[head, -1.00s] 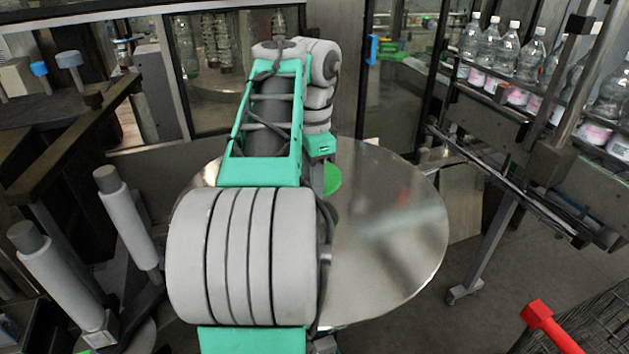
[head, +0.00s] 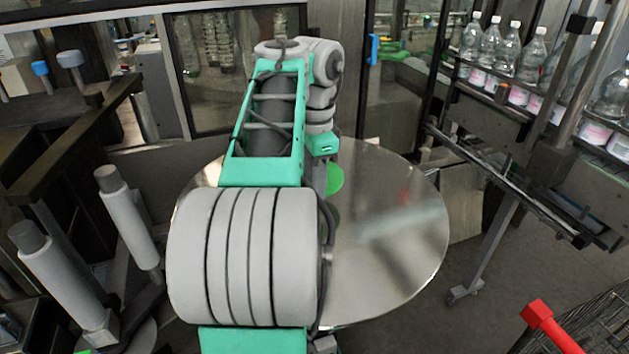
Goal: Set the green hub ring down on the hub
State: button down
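The green hub ring (head: 335,179) shows in part as a bright green disc edge, just right of the end of my arm. It appears above the round shiny metal table (head: 400,240), with a green reflection below it. The hub is not visible; my arm covers the middle of the table.
Bottles (head: 507,50) stand on a conveyor (head: 560,115) at the upper right. Grey rollers (head: 130,220) stand at the left. A red-ended bar (head: 540,315) is at the lower right. The right part of the round table is bare.

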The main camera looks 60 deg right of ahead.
jog(key=c, duration=0.9)
grip_release()
notch_tip(320, 180, up, 8)
jog(key=p, duration=0.7)
jog(key=shift+f, duration=0.1)
